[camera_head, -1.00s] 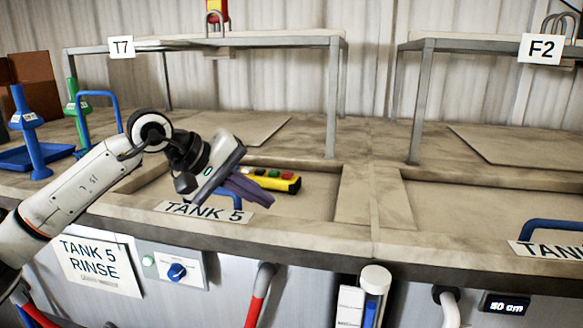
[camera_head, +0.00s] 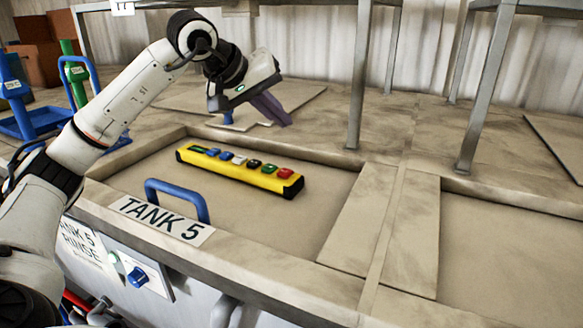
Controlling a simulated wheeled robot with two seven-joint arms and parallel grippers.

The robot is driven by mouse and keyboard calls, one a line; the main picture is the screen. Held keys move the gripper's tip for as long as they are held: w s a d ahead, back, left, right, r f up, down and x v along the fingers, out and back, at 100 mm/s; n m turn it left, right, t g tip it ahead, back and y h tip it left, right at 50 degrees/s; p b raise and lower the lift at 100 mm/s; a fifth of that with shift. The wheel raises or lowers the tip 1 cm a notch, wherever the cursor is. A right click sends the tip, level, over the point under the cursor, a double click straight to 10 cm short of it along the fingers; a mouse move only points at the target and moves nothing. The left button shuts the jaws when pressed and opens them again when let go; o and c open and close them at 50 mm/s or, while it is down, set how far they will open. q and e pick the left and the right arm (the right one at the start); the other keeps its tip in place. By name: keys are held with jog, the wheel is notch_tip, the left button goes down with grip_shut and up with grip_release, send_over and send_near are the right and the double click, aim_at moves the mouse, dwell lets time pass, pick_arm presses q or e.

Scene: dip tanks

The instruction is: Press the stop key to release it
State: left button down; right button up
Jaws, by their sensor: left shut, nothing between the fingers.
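A yellow key box (camera_head: 240,172) lies on the tan surface inside the Tank 5 recess. Its top carries a row of coloured keys: blue, white, black, green, and a red key (camera_head: 285,173) at the right end. Key markings are too small to read, so which one is the stop key cannot be told from lettering. My left gripper (camera_head: 277,111) is shut and empty, with purple fingers pointing down to the right. In the picture it is above the box and beyond it, apart from the keys. My right gripper is out of view.
A blue handle (camera_head: 180,194) rises at the front rim behind the Tank 5 label (camera_head: 160,220). Metal frame legs (camera_head: 360,75) stand behind and to the right. Blue and green stands (camera_head: 15,85) are at the left.

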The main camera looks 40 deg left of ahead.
pick_arm(q)
jog(key=b, duration=0.8)
send_over(281, 173)
notch_tip(281, 173, down, 8)
jog(key=shift+r, duration=0.1)
jog(key=shift+f, duration=0.6)
